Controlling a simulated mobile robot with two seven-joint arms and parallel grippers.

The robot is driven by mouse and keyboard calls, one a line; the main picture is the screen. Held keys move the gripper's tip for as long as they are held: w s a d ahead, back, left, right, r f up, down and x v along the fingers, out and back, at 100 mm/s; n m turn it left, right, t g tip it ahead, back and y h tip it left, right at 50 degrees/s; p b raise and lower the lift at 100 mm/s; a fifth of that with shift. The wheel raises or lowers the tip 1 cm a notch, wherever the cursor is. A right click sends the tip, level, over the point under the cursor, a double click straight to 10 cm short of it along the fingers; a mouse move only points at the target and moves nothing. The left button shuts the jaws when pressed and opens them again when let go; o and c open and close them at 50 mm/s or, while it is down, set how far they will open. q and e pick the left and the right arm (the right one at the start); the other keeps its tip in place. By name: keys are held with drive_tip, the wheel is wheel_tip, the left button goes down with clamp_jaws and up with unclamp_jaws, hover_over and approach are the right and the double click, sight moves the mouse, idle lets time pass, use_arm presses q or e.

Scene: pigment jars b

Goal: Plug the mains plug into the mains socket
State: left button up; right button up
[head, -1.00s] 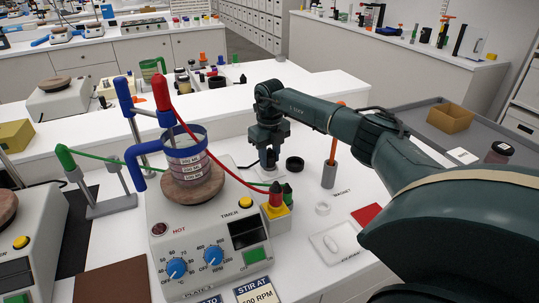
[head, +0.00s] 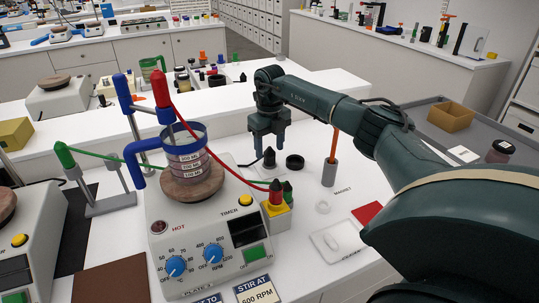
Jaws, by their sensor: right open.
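A small black upright piece with a dark cable running off to its left, which looks like the mains plug (head: 269,157), stands on the white bench behind the hotplate. My right gripper (head: 268,144) points down just above it, with its fingers apart and nothing between them. The fingertips are close to the top of the plug; I cannot tell whether they overlap it in depth. The mains socket cannot be made out clearly; whether the plug sits in it cannot be told. My left gripper is not in view.
A hotplate (head: 205,246) carries a beaker (head: 188,160) on its round top. A red cable arches over to a yellow block (head: 276,216). A black ring (head: 295,162) lies right of the plug, and a grey holder with an orange rod (head: 334,145) stands farther right.

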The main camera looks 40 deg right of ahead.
sight(270, 150)
wheel_tip(270, 150, up, 10)
drive_tip(key=shift+b, duration=0.4)
drive_tip(key=shift+f, duration=0.1)
